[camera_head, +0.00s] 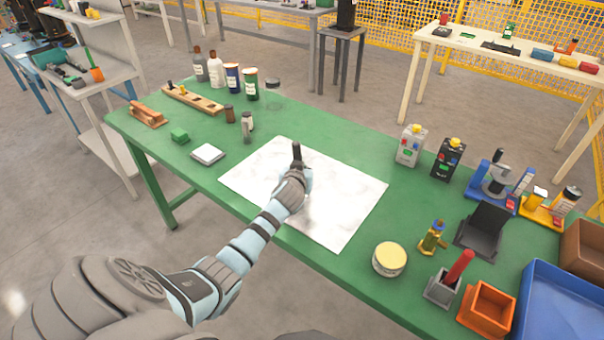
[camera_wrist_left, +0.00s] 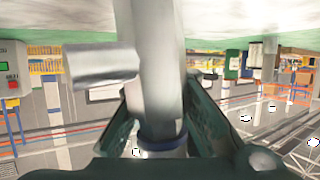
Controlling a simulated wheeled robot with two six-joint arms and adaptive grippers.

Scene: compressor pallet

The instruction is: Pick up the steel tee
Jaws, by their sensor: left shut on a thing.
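My left gripper (camera_head: 297,156) is over the white marbled sheet (camera_head: 340,198) on the green table in the head view. In the left wrist view its dark fingers are shut around the steel tee (camera_wrist_left: 158,45). The tee is a grey metal pipe fitting with a side branch pointing left in that view. A blue band shows low on the tee between the fingers. In the head view the tee cannot be made out, as the hand and wrist cover it. How far the tee is from the sheet cannot be told. My right gripper is not in view.
Small bottles (camera_head: 216,70) and jars stand at the table's back left. A yellow-lidded tin (camera_head: 389,259), an orange box (camera_head: 487,308) and a blue tray (camera_head: 530,300) stand at the right. Most of the sheet is clear.

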